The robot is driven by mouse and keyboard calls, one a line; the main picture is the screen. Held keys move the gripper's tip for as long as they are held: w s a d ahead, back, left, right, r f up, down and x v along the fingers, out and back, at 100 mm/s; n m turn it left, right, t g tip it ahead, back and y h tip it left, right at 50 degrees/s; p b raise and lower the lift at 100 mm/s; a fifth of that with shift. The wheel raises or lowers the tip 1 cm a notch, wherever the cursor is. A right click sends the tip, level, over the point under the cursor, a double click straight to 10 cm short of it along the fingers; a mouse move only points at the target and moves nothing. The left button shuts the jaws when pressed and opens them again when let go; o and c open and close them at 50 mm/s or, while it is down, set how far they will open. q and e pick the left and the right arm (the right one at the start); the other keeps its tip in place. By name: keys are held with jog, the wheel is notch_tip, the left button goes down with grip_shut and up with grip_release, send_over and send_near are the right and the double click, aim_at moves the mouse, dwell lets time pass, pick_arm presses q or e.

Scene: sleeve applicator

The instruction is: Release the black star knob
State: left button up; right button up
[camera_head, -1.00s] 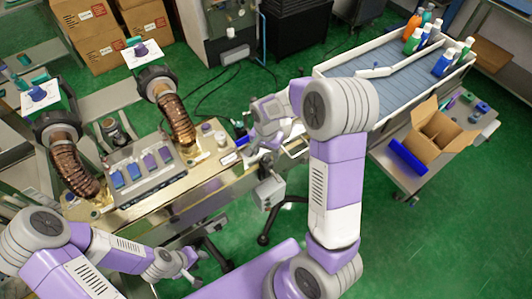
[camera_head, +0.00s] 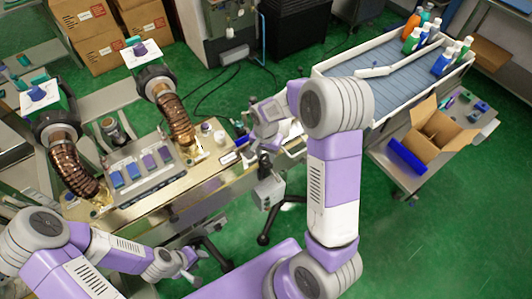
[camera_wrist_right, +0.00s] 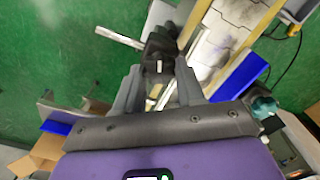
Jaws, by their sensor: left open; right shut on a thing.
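The black star knob (camera_wrist_right: 160,52) shows in the right wrist view as a dark, lumpy piece at the fingertips. My right gripper (camera_wrist_right: 158,78) has its two grey fingers on either side of it and is shut on it. In the head view my right gripper (camera_head: 263,148) points down at the right end of the machine bench; the knob is small and partly hidden there. My left gripper (camera_head: 190,272) is open and empty, low in front of the bench, well away from the knob.
The bench (camera_head: 190,185) carries a panel with coloured bottle-like pieces (camera_head: 140,168) and brown ribbed hoses (camera_head: 175,118). A conveyor (camera_head: 385,88) with bottles stands at the right. An open carton (camera_head: 435,135) and blue bin (camera_head: 408,160) sit beyond my right arm.

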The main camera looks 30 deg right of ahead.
jog(key=shift+n, duration=0.3)
jog(key=n, duration=0.6)
jog(key=shift+w+n, duration=0.1)
jog(key=shift+n, duration=0.2)
jog(key=n, duration=0.6)
jog(key=shift+a, duration=0.2)
jog(key=shift+n, duration=0.4)
jog(key=o, duration=1)
jog(key=shift+o, duration=0.2)
